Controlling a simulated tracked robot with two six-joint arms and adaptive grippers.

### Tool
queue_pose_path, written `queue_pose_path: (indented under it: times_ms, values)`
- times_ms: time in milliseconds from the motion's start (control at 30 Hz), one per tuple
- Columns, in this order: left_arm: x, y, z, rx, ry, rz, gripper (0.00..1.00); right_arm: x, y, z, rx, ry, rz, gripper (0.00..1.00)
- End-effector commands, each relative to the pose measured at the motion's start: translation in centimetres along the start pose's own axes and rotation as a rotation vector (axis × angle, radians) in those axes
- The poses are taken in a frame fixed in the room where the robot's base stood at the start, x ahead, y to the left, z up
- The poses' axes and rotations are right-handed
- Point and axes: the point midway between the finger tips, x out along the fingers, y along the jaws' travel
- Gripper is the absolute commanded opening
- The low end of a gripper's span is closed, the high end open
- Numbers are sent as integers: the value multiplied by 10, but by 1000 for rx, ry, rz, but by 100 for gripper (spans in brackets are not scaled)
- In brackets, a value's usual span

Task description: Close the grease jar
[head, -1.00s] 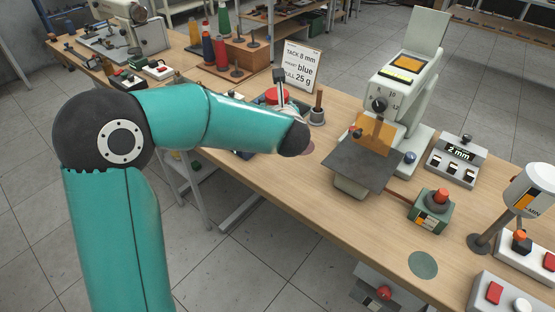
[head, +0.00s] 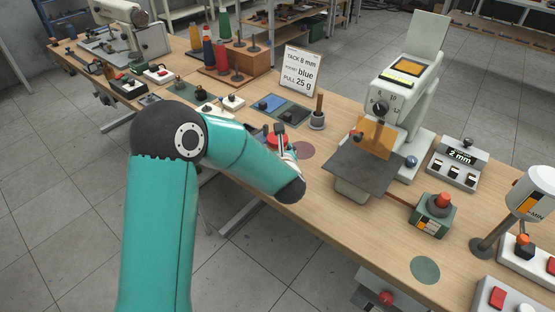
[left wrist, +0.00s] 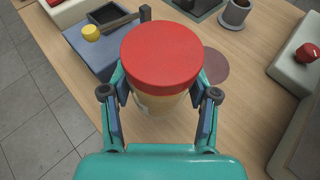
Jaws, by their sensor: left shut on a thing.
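The grease jar, with a wide red lid (left wrist: 162,55) over a pale body (left wrist: 165,108), fills the middle of the left wrist view. My left gripper (left wrist: 160,92) is shut on the jar, one finger on each side below the lid. In the head view the red lid (head: 273,141) shows just behind my left gripper (head: 287,146); my forearm hides most of the jar. The lid sits on top of the body; I cannot tell whether it is tightened. Whether the jar's base touches the table is hidden. My right gripper is not in view.
A reddish-brown round mat (head: 304,150) lies beside the jar. A grey pot (head: 317,121) with a brown handle, blue and dark trays (head: 292,114) and a sign (head: 299,72) stand behind. The grey machine (head: 400,95) is to the right. The table's front edge is close.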

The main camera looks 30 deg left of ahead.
Motion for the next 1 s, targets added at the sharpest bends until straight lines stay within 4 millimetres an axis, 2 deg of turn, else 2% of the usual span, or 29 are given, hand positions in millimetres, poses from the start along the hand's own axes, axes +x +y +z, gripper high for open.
queue_pose_path:
  times_ms: [100, 233, 667, 700, 833, 1000]
  values:
    - [8, 0, -18, 4, 4, 1, 0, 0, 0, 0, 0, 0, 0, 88]
    - [13, 0, -31, 1, 2, 0, 0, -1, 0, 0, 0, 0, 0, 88]
    - [15, 0, -36, -1, -1, 0, 0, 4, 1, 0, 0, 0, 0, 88]
    - [15, 1, -36, 0, 2, 0, 64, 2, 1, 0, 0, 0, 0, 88]
    - [14, 1, -36, 0, 2, 0, 84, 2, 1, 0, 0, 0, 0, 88]
    - [15, 1, -36, 0, 2, 0, 84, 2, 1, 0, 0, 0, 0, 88]
